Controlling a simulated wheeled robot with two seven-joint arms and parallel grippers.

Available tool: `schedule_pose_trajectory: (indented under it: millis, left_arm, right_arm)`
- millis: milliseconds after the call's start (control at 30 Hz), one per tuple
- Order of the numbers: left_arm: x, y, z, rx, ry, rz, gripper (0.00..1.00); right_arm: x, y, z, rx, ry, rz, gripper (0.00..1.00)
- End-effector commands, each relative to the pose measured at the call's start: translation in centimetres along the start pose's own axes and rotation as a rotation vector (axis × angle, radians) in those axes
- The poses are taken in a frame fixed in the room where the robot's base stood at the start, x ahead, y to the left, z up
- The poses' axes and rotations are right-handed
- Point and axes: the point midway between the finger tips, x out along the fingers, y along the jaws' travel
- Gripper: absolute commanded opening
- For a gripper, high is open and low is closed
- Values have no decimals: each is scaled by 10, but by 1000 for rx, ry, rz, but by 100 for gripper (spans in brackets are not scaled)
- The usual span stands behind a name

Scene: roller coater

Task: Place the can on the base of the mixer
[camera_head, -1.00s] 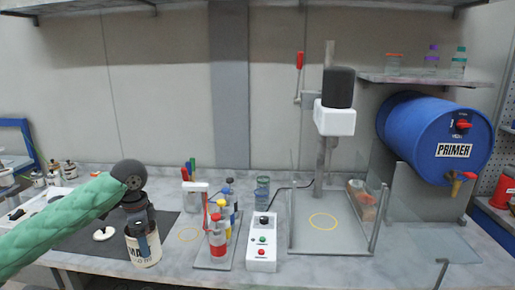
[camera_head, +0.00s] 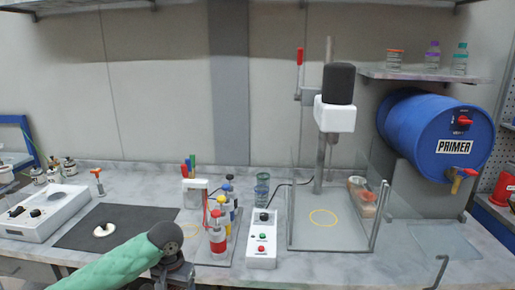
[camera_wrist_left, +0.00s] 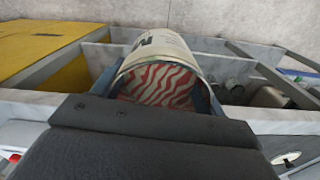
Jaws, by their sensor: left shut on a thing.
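My left gripper (camera_head: 178,276) is at the bottom edge of the head view, in front of the bench. In the left wrist view it is shut on the can (camera_wrist_left: 165,65), a white can with dark lettering. The can's open top shows red and white wavy contents. The can is not visible in the head view. The mixer (camera_head: 336,116) stands at the right of the bench, with a dark motor and white housing on a post. Its grey base (camera_head: 300,240) bears a yellow ring (camera_head: 323,218), and the ring is empty. My right gripper is not in view.
Clear panels (camera_head: 379,225) flank the mixer base. A control box (camera_head: 262,240) and a rack of bottles (camera_head: 218,235) stand left of it. A white lid (camera_head: 103,230) lies on the dark mat (camera_head: 135,222). A blue drum (camera_head: 425,130) is at the right.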

Motion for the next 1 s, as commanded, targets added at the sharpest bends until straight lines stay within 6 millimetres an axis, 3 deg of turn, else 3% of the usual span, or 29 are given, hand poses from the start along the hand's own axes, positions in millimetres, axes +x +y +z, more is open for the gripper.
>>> schedule_pose_trajectory:
  millis: [367,1000]
  left_arm:
    - [35,23,9,-204,0,0,35]
    - [35,24,9,-206,0,0,35]
  right_arm:
    - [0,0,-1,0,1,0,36]
    - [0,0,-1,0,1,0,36]
